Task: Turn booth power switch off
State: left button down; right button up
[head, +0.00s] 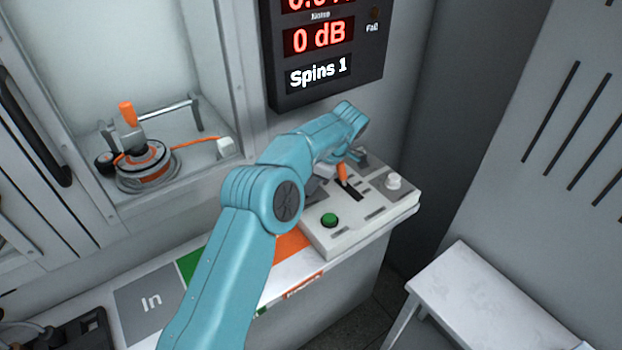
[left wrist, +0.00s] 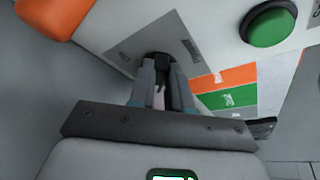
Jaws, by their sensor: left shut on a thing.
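The booth power switch (left wrist: 158,66) is a small black toggle on a grey labelled plate (left wrist: 185,45) in the left wrist view. My left gripper (left wrist: 162,92) is shut on it, with one finger on each side. The lettering on the plate is too blurred to read fully. In the head view the plate sits on the white control panel (head: 347,241), and my left arm hides most of the switch and gripper. My right gripper is in neither view.
The panel also bears a green button (head: 329,220), an orange-handled lever (head: 342,174) and a white knob (head: 393,181). A display (head: 320,38) reads 0 dB and Spins 1. A motor (head: 147,163) sits in the booth at left. A white table (head: 490,285) stands at right.

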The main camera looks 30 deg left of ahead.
pick_arm(q)
jog(key=shift+a, duration=0.15)
jog(key=c, duration=1.1)
grip_release()
jog(key=shift+o, duration=0.2)
jog(key=shift+w+d+r, duration=0.1)
jog(key=shift+d+r, duration=0.1)
jog(key=shift+r, duration=0.15)
jog(key=p+v, duration=1.2)
jog(key=v, duration=0.3)
jog(key=shift+r+p, duration=0.3)
